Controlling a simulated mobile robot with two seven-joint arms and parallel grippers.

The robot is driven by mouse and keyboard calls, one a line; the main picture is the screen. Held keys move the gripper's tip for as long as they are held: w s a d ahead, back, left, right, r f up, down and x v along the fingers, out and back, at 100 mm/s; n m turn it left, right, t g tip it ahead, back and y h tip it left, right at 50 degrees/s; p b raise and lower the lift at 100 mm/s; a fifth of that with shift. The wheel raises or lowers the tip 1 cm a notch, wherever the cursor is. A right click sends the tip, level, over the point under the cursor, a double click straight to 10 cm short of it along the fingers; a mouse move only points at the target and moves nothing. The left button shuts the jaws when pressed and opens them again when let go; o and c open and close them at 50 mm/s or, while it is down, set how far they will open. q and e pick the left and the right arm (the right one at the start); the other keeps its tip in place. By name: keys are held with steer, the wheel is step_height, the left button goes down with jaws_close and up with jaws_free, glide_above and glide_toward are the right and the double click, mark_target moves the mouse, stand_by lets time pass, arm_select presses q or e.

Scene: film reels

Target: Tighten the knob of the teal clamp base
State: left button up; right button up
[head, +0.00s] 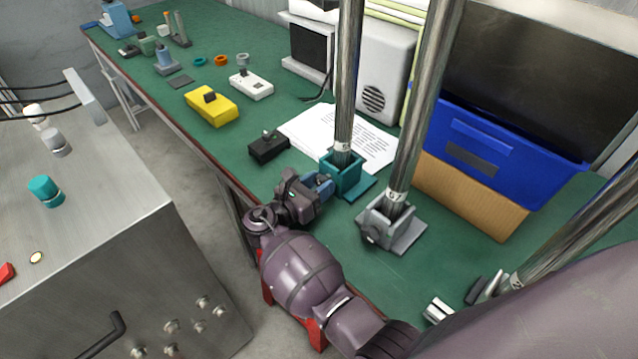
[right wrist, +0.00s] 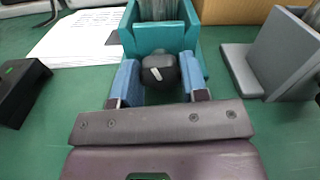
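The teal clamp base (head: 343,176) stands on the green bench and holds an upright metal rod (head: 348,80). In the right wrist view the teal base (right wrist: 158,38) is straight ahead. Its dark knob (right wrist: 160,70), with a small pale mark on its face, faces me. My right gripper (head: 318,184) reaches the base from its front left. The fingers hide the knob in the head view. My left gripper is not in view.
A grey clamp base (head: 390,226) with a rod stands right of the teal one. A black box (head: 268,147) and paper (head: 375,145) lie close by. A blue bin (head: 500,145) stands behind. A metal cabinet (head: 100,240) is left, across a gap.

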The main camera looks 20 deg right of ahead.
steer(key=c, duration=0.4)
steer(key=shift+o, duration=0.2)
steer(key=m, duration=0.2)
steer(key=shift+m, duration=2.4)
steer(key=o, duration=0.9)
steer(key=shift+d, duration=0.1)
